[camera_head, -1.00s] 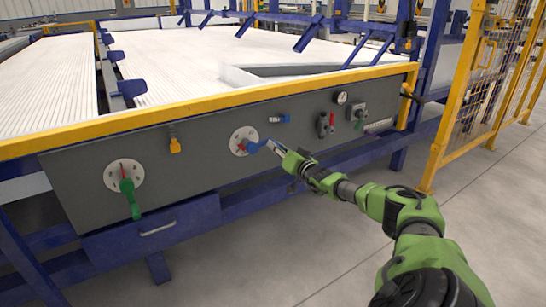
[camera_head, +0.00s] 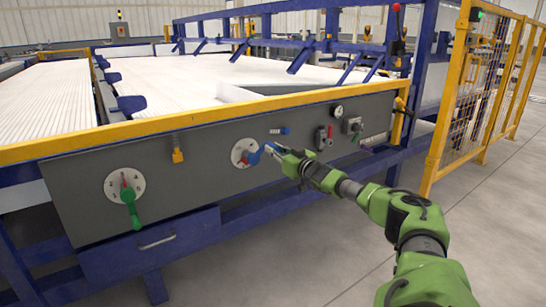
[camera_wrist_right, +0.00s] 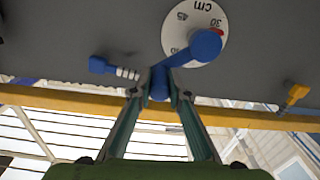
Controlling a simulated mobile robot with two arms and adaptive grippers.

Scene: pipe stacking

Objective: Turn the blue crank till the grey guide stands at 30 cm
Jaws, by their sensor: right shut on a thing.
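The blue crank (camera_head: 254,158) sits on a white round dial (camera_head: 238,146) on the dark grey front panel. My right gripper (camera_head: 272,150) is shut on the crank's handle, to the right of the dial. In the right wrist view the crank arm (camera_wrist_right: 182,52) runs from its hub to the handle between my fingertips (camera_wrist_right: 160,88). That view shows the dial upside down, with "cm", 45 and 30 readable and a red mark close to 30. The crank hides part of the dial. The light grey guide (camera_head: 238,93) lies on the white bed behind the yellow rail. My left gripper is out of view.
A green crank (camera_head: 130,205) with its own dial is at the panel's left. A blue knob (camera_head: 279,131) is just above my gripper. A yellow latch (camera_head: 178,155), a gauge (camera_head: 337,110) and levers are also on the panel. A yellow fence (camera_head: 440,140) stands right.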

